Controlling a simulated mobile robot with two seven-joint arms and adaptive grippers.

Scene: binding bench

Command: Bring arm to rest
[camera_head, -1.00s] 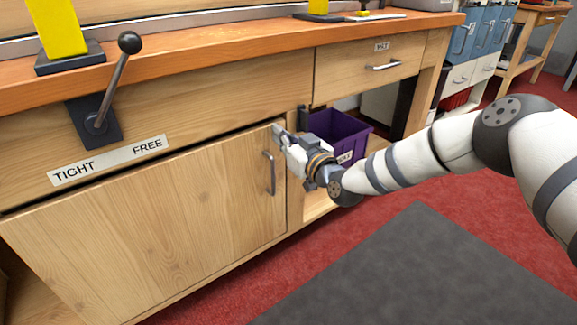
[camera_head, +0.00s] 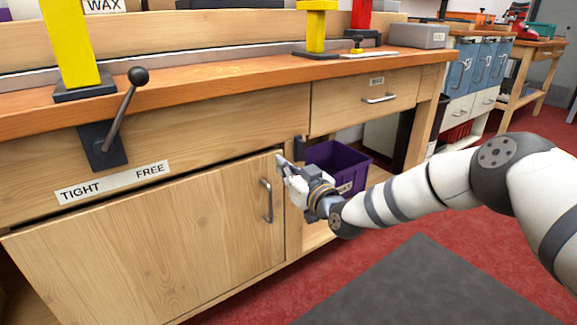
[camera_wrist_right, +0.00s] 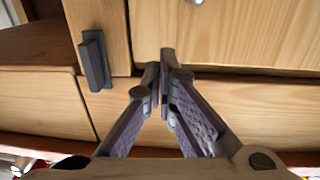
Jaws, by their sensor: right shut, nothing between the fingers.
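My right gripper (camera_head: 283,164) is in front of the bench, close to the upper right corner of the wooden cabinet door (camera_head: 150,245). Its fingers are shut and empty; in the right wrist view its fingertips (camera_wrist_right: 160,70) meet in front of pale wood panels. Whether the fingertips touch the wood I cannot tell. The door's metal handle (camera_head: 266,201) is just left of and below the gripper. My right arm reaches in from the right side of the head view. My left gripper is not in view.
A lever (camera_head: 118,115) stands above a TIGHT/FREE label (camera_head: 113,183). A purple bin (camera_head: 350,160) sits on the open shelf behind my gripper. The drawer (camera_head: 365,97) is shut. Yellow stands (camera_head: 68,45) are on the bench top. Red floor and a grey mat (camera_head: 420,285) lie clear in front.

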